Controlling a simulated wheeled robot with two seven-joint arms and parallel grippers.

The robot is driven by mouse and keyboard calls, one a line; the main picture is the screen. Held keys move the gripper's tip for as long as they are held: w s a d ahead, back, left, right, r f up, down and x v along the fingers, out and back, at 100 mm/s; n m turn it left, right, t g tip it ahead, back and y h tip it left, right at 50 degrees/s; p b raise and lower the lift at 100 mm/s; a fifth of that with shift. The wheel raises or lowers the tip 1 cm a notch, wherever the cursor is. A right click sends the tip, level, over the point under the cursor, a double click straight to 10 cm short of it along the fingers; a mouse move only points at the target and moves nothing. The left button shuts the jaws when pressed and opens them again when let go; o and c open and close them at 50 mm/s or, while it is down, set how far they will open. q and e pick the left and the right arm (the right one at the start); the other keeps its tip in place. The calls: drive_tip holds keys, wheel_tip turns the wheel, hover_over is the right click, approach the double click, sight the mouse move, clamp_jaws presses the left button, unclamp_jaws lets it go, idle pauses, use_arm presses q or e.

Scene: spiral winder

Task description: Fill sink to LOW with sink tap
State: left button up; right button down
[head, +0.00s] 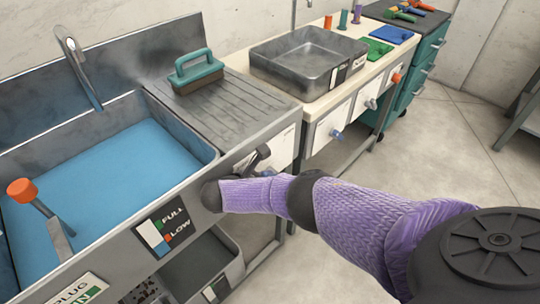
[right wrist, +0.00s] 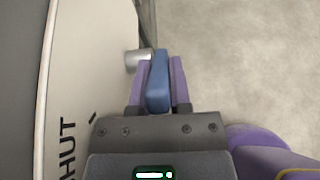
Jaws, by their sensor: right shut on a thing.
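The sink (head: 205,150) at the left of the head view holds blue water (head: 110,170). A curved spout (head: 78,65) hangs over it; I see no stream from it. The gauge (head: 165,226) on the sink's front is marked FULL and LOW, with white above and blue at the bottom near the LOW mark. In the right wrist view my right gripper (right wrist: 159,66) is shut on a blue tap handle (right wrist: 158,85), beside a metal stem (right wrist: 138,58) on a white panel lettered SHUT. My left gripper is out of view.
An orange-knobbed lever (head: 42,208) stands at the sink's left, above a PLUG IN sign (head: 80,292). A green-handled brush (head: 193,72) lies on the drainboard (head: 235,105). A metal basin (head: 308,60) and other fronted knobs (head: 337,134) are further right.

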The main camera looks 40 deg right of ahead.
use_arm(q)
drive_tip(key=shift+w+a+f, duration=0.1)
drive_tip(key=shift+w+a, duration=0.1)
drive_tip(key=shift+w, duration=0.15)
use_arm(e)
drive_tip(key=shift+s+a+f, duration=0.1)
drive_tip(key=shift+f, duration=0.05)
drive_tip(key=c, duration=1)
unclamp_jaws()
drive_tip(key=o, duration=0.4)
drive_tip(key=shift+o, duration=0.2)
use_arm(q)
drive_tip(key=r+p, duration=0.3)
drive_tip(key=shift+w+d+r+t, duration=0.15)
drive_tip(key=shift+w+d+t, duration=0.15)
use_arm(e)
drive_tip(key=v, duration=1)
drive_tip(key=shift+f, duration=0.1)
